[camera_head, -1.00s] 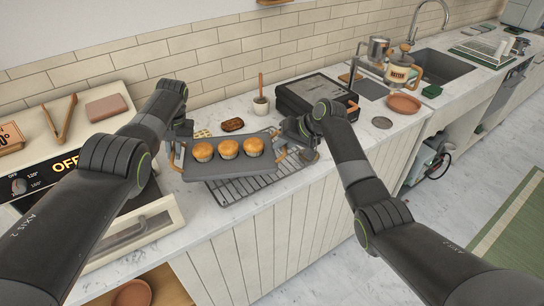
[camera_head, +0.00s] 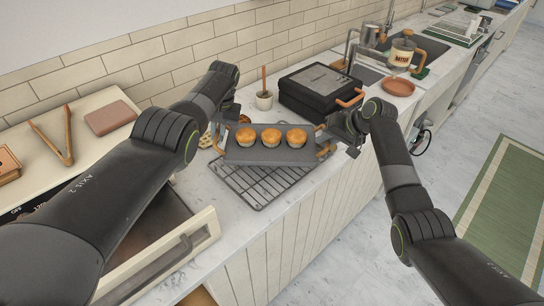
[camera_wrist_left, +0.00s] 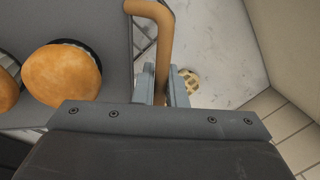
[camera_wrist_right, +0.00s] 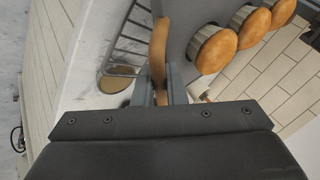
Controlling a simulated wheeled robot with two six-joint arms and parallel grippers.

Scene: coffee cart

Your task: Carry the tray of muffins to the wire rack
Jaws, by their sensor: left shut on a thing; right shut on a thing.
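A dark grey tray (camera_head: 262,157) with 3 muffins (camera_head: 271,137) is held up between my two grippers in the head view. My left gripper (camera_head: 220,140) is shut on the tray's tan left handle, which shows between its fingers in the left wrist view (camera_wrist_left: 163,50). My right gripper (camera_head: 330,143) is shut on the tan right handle, seen in the right wrist view (camera_wrist_right: 158,50). The wire rack (camera_head: 252,190) lies on the counter below and in front of the tray. The tray hides the rack's far part. The gap between them is hard to judge.
An oven with its door (camera_head: 165,255) open stands at the left, with tongs (camera_head: 55,140) on top. A dark grill press (camera_head: 318,90) and a small pot (camera_head: 264,98) stand behind the tray. A terracotta plate (camera_head: 398,87) lies further right.

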